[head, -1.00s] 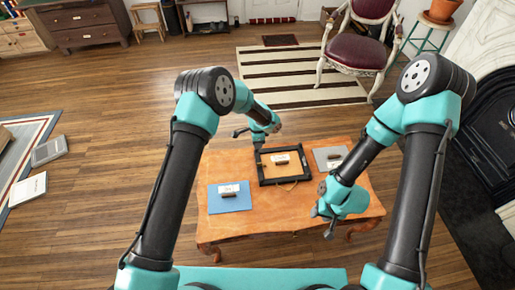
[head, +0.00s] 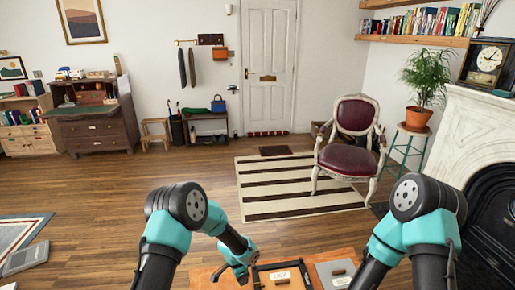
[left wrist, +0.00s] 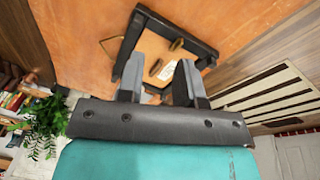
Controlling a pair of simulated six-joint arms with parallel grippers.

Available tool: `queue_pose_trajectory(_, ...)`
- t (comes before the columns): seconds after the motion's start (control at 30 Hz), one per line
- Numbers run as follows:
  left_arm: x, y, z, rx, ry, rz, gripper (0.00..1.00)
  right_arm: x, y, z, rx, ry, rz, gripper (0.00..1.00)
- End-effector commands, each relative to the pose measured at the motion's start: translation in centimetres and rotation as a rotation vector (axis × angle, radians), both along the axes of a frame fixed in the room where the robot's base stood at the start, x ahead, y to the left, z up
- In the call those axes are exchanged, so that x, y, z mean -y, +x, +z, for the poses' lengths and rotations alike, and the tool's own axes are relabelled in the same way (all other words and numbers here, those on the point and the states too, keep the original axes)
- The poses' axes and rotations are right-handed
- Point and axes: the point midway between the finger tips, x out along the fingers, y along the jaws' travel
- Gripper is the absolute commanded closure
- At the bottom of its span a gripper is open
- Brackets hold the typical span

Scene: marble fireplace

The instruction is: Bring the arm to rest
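My left gripper (head: 242,276) hangs over the wooden table (head: 204,278) at the left of a black-rimmed tray (head: 278,265). In the left wrist view my left gripper (left wrist: 160,80) is open, with two grey fingers apart and nothing held between them. The tray (left wrist: 180,28) shows beyond the fingers, with a small brown block (left wrist: 177,44) and a white label inside. Whether the fingers are clear of the tray is hard to tell. My right arm shows at the lower right of the head view; its gripper is below the frame.
A grey mat (head: 336,274) with a small dark piece lies right of the tray. A red-seated chair (head: 350,155) stands on a striped rug (head: 290,190) beyond the table. A plant (head: 422,85) on a stool and a white fireplace (head: 478,130) stand at the right.

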Motion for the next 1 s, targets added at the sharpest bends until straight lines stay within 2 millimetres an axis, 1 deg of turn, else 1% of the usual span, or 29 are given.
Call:
queue_pose_trajectory(0.03,-1.7,-2.0,-0.5,-0.026,-0.028,0.084,0.67,0.0,0.0,0.0,0.0,0.0,0.0,0.57)
queue_pose_trajectory(0.13,-4.2,-5.8,-1.1,-0.067,-0.083,0.268,0.67,0.0,0.0,0.0,0.0,0.0,0.0,0.57)
queue_pose_trajectory(0.27,-7.5,-10.9,-1.3,-0.114,-0.134,0.516,0.67,0.0,0.0,0.0,0.0,0.0,0.0,0.57)
queue_pose_trajectory(0.3,-8.4,-12.6,-1.2,-0.129,-0.146,0.593,0.67,0.0,0.0,0.0,0.0,0.0,0.0,0.57)
queue_pose_trajectory(0.37,-9.9,-15.1,-1.0,-0.148,-0.159,0.712,0.67,0.0,0.0,0.0,0.0,0.0,0.0,0.57)
queue_pose_trajectory(0.4,-10.8,-16.7,-0.8,-0.159,-0.166,0.791,0.67,0.0,0.0,0.0,0.0,0.0,0.0,0.57)
queue_pose_trajectory(0.47,-12.2,-19.2,-0.4,-0.174,-0.171,0.906,0.67,0.0,0.0,0.0,0.0,0.0,0.0,0.57)
queue_pose_trajectory(0.5,-13.0,-20.8,-0.1,-0.183,-0.171,0.979,0.67,0.0,0.0,0.0,0.0,0.0,0.0,0.57)
queue_pose_trajectory(0.6,-14.7,-24.0,0.7,-0.195,-0.169,1.125,0.67,0.0,0.0,0.0,0.0,0.0,0.0,0.57)
queue_pose_trajectory(0.7,-15.7,-25.9,1.3,-0.2,-0.165,1.214,0.67,0.0,0.0,0.0,0.0,0.0,0.0,0.57)
queue_pose_trajectory(0.73,-15.8,-26.2,1.4,-0.2,-0.164,1.228,0.67,0.0,0.0,0.0,0.0,0.0,0.0,0.57)
queue_pose_trajectory(0.83,-16.0,-26.6,1.5,-0.2,-0.163,1.25,0.67,0.0,0.0,0.0,0.0,0.0,0.0,0.57)
queue_pose_trajectory(1.0,-16.0,-26.6,1.5,-0.199,-0.163,1.248,0.67,0.0,0.0,0.0,0.0,0.0,0.0,0.57)
